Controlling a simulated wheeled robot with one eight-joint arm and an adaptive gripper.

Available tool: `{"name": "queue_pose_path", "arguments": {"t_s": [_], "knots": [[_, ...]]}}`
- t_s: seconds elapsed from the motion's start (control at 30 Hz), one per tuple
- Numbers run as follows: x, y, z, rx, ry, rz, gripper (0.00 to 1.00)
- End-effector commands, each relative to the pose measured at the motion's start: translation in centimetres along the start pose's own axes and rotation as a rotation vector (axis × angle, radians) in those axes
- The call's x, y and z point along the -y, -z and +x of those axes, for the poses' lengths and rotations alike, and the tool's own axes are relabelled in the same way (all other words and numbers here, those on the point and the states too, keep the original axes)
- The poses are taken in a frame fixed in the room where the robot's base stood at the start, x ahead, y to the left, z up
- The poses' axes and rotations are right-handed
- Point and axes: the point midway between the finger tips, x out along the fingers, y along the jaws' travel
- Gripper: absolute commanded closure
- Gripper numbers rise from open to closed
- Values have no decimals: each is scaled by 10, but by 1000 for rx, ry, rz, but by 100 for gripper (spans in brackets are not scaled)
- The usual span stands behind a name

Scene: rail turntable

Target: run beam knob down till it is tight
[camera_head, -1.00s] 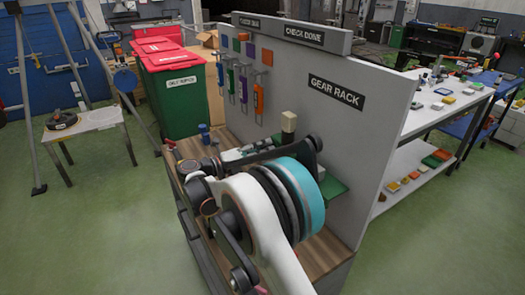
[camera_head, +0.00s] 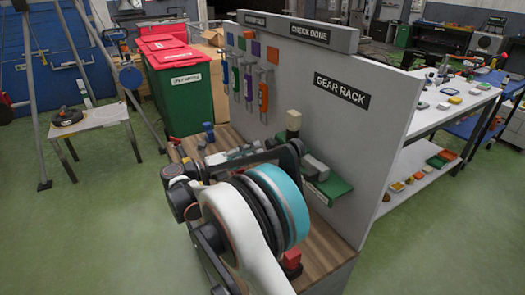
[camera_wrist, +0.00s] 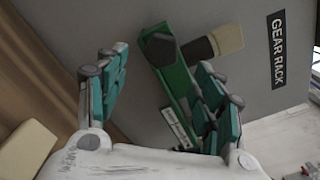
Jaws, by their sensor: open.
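I cannot pick out the beam knob for certain in either view. In the wrist view my gripper (camera_wrist: 160,65) is open, with teal-padded fingers spread and nothing held. A green shelf (camera_wrist: 178,88) shows beyond and between the fingers, with a dark grey block (camera_wrist: 158,48) at its upper end. A dark cylinder (camera_wrist: 197,52) with a beige block (camera_wrist: 227,40) stands beside it, beyond the right finger. In the head view the beige block (camera_head: 293,120) stands above the green shelf (camera_head: 330,187), and the grey block (camera_head: 316,168) rests there. My arm hides much of the bench.
The grey panel (camera_head: 365,135) labelled GEAR RACK rises behind the wooden bench (camera_head: 325,255). Coloured tags (camera_head: 264,97) hang on it. Small parts, including a blue one (camera_head: 208,131) and a red one (camera_head: 291,260), are on the bench. Green floor lies open at left.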

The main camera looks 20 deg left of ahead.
Motion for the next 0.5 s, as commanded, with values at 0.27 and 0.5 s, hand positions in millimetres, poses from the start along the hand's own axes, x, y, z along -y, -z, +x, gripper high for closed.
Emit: {"name": "queue_pose_path", "arguments": {"t_s": [0.27, 0.5], "knots": [[0, 0, -47, 1, -1, 0, 38], [0, 0, -58, -2, 1, 0, 38]]}}
